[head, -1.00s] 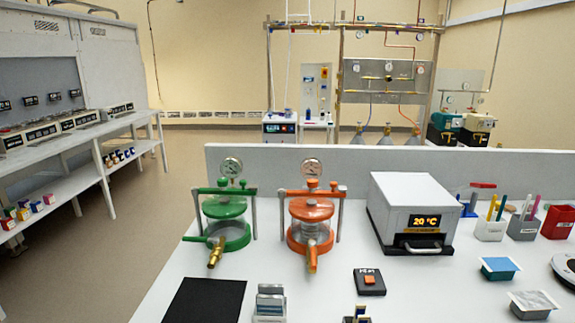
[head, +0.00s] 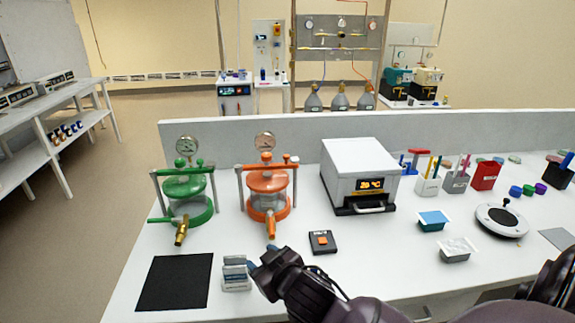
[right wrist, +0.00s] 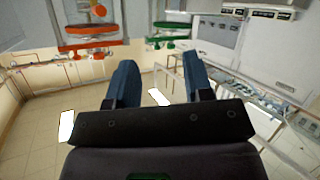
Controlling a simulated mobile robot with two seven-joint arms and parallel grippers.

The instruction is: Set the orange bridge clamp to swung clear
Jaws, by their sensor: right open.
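The orange bridge clamp (head: 283,165) is a bar with a central knob. It lies across the top of the orange-lidded glass vessel (head: 267,204), between two grey posts. Orange parts (right wrist: 88,46) show there at the upper left. My left gripper is out of view.
A green vessel (head: 185,200) with its own bridge stands left of the orange one. A white heater box (head: 348,160) stands to the right. A black mat (head: 175,283), grey block holder (head: 235,280) and orange-button box (head: 322,242) lie in front. A low wall (head: 400,128) runs behind.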

